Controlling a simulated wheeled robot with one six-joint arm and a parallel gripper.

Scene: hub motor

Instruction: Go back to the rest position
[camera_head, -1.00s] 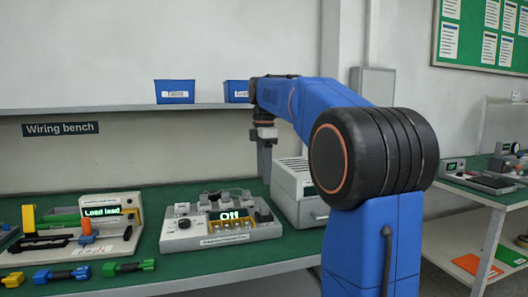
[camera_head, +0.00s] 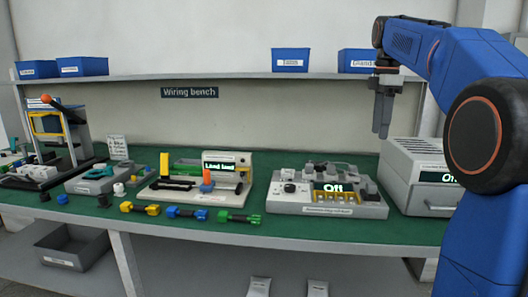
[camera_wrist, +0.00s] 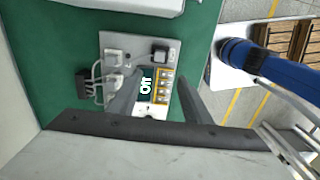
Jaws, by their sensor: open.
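My gripper (camera_head: 381,115) hangs pointing down above the right part of the green bench (camera_head: 259,222), in front of the shelf, with nothing visible between its fingers. In the wrist view my gripper (camera_wrist: 160,100) shows its two fingers apart, with a grey device that reads "Off" below them. That device (camera_head: 328,208) stands on the bench in the head view, below and left of my gripper, and is clear of it. My blue arm fills the right side of the head view and hides part of the bench there.
A grey box with a drawer (camera_head: 425,198) stands on the right, close to my arm. A shelf (camera_head: 230,77) with blue bins (camera_head: 290,60) runs behind. Connectors (camera_head: 187,212) lie along the bench front, left of the device. A test unit (camera_head: 205,180) reads "Load lead".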

